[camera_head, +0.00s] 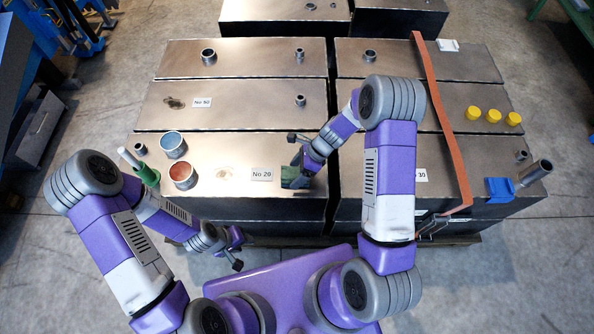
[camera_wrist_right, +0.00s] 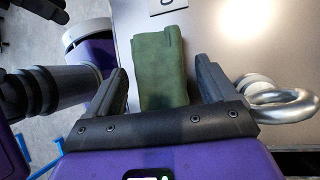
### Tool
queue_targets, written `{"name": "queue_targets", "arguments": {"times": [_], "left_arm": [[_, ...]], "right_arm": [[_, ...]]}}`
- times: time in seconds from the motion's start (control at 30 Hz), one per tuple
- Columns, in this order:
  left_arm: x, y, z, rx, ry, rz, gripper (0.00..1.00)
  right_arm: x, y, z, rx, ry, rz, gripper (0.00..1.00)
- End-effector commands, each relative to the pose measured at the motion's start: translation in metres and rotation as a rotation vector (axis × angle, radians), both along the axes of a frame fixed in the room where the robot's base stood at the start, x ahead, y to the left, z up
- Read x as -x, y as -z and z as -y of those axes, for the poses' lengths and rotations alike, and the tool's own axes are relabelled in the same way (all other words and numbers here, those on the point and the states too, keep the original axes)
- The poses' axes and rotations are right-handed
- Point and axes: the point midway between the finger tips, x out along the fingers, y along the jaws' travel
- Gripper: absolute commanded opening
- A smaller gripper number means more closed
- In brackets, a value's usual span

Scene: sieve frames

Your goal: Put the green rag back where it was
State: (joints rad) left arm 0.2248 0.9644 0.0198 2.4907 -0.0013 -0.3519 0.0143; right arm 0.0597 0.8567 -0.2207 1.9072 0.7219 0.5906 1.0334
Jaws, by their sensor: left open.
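The green rag (camera_head: 292,180) lies on the front steel block, at its right edge beside the "No 20" label (camera_head: 262,174). In the right wrist view the folded rag (camera_wrist_right: 162,70) shows between the two fingers. My right gripper (camera_head: 303,157) is open over the rag, with a narrow gap on each side, and does not appear to grip it. My left gripper (camera_head: 237,250) is open and empty, low in front of the block's front edge.
Blue (camera_head: 172,144) and red (camera_head: 183,175) open cans and a green-based white-handled item (camera_head: 146,174) stand on the left. An orange strap (camera_head: 440,120) crosses the right blocks. Yellow caps (camera_head: 493,116) and a blue piece (camera_head: 499,189) lie at right. A shackle (camera_wrist_right: 275,100) is close to the right finger.

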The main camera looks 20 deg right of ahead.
Motion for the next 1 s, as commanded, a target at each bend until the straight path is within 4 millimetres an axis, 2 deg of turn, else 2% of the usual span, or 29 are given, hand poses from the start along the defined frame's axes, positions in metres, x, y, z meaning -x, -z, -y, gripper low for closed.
{"name": "queue_targets", "arguments": {"times": [0.37, 0.47, 0.8, 1.0], "left_arm": [[0.000, -0.004, 0.000, 0.000, 0.000, 0.000, 0.43], [0.000, -0.010, 0.000, 0.000, 0.000, 0.000, 0.43], [0.000, -0.034, 0.000, 0.000, 0.000, 0.000, 0.43], [0.000, -0.041, 0.000, 0.000, 0.000, 0.000, 0.43]], "right_arm": [[0.000, -0.006, 0.001, 0.000, 0.001, 0.001, 0.86], [-0.001, -0.019, 0.009, 0.000, 0.003, 0.002, 0.86], [-0.003, -0.081, 0.048, 0.001, 0.002, 0.003, 0.86], [-0.003, -0.100, 0.062, 0.000, 0.001, 0.001, 0.86]]}}
